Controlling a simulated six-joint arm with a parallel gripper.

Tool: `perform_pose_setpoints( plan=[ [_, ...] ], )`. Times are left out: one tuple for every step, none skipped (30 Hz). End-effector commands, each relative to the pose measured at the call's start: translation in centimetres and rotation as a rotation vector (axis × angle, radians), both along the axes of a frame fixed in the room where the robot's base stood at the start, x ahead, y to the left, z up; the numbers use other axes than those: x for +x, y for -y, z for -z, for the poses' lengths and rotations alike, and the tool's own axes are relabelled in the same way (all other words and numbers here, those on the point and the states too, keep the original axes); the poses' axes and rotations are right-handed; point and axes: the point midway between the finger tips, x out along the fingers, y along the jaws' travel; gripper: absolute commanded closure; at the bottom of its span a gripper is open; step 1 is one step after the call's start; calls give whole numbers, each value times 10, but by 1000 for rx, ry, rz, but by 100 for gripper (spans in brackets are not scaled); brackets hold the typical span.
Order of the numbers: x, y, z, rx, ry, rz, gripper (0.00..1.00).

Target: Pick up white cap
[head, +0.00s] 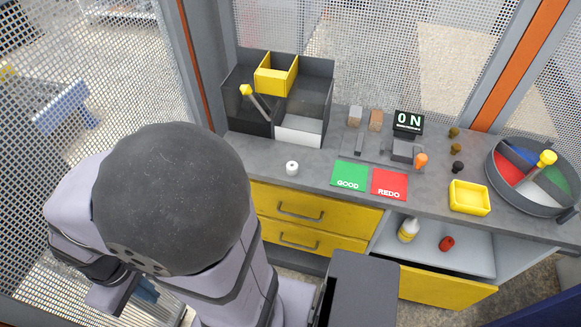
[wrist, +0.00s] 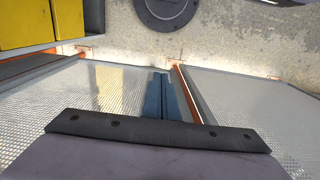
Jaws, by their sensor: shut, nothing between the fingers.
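A small white cap (head: 292,167) sits on the grey counter (head: 262,160), left of the green GOOD mat, in the head view. It looks upright, with a dark spot on its top. My gripper (wrist: 160,76) shows in the wrist view with its blue fingers together and nothing between them. It points down toward the floor and mesh panels, away from the counter. In the head view my arm hides most of the gripper, low at the left and well apart from the cap. The wrist view does not show the cap.
The green GOOD mat (head: 349,175) and red REDO mat (head: 389,184) lie right of the cap. A grey divided bin (head: 318,72) with a yellow box stands behind it. A round sectioned tray (head: 497,184) and yellow tray (head: 469,211) stand right. Mesh walls enclose the area.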

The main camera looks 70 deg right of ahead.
Motion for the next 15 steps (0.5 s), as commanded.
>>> perform_pose_setpoints(
  plan=[
    [0,0,0,0,0,0,100],
    [0,0,0,0,0,0,100],
    [0,0,0,0,0,0,100],
    [0,0,0,0,0,0,100],
    [0,0,0,0,0,0,100],
    [0,0,0,0,0,0,100],
    [0,0,0,0,0,0,100],
    [0,0,0,0,0,0,100],
    [0,0,0,0,0,0,98],
    [0,0,0,0,0,0,90],
    [0,0,0,0,0,0,83],
    [0,0,0,0,0,0,74],
    [0,0,0,0,0,0,67],
    [0,0,0,0,0,0,59],
    [0,0,0,0,0,0,52]
  ],
)
